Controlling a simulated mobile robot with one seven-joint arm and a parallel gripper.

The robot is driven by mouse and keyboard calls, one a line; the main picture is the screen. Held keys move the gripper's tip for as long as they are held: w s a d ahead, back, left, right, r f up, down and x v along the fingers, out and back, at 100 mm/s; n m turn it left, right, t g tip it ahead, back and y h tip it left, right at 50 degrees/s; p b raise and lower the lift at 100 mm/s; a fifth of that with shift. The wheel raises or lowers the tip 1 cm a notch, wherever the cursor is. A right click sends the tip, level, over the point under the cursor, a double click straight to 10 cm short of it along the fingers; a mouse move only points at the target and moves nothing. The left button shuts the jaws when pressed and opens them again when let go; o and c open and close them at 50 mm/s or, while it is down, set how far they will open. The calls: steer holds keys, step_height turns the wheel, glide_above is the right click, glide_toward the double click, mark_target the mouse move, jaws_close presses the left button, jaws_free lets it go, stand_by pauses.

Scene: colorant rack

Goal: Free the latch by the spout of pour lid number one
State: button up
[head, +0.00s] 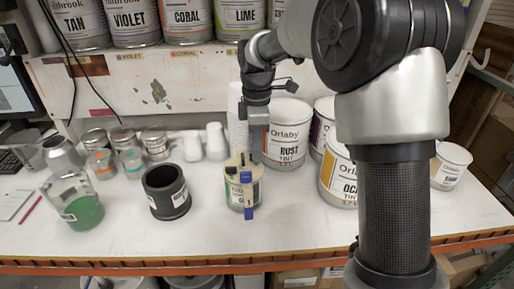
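A small can with a green-edged label (235,198) stands upright on the white bench near the middle. A tan pour lid (240,168) sits on top of it. Blue parts show on the lid, and one blue latch (249,211) hangs down the front of the can. I cannot read a number on the lid or tell clearly which part is the spout. My gripper (257,140) points down just above and behind the lid. Its fingers are small and partly merge with the cans behind, so their opening and any contact with the lid are unclear.
A Rust can (287,150) stands close behind on the right, with an ochre can (338,185) farther right. A black cylinder (167,192) and a jar of green liquid (76,207) stand left. Stacked cups (237,110) are behind. Bench in front is clear.

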steer(key=o, duration=0.5)
steer(key=shift+c, duration=0.2)
step_height(320, 180, up, 17)
steer(key=p, duration=0.2)
steer(key=shift+r, duration=0.2)
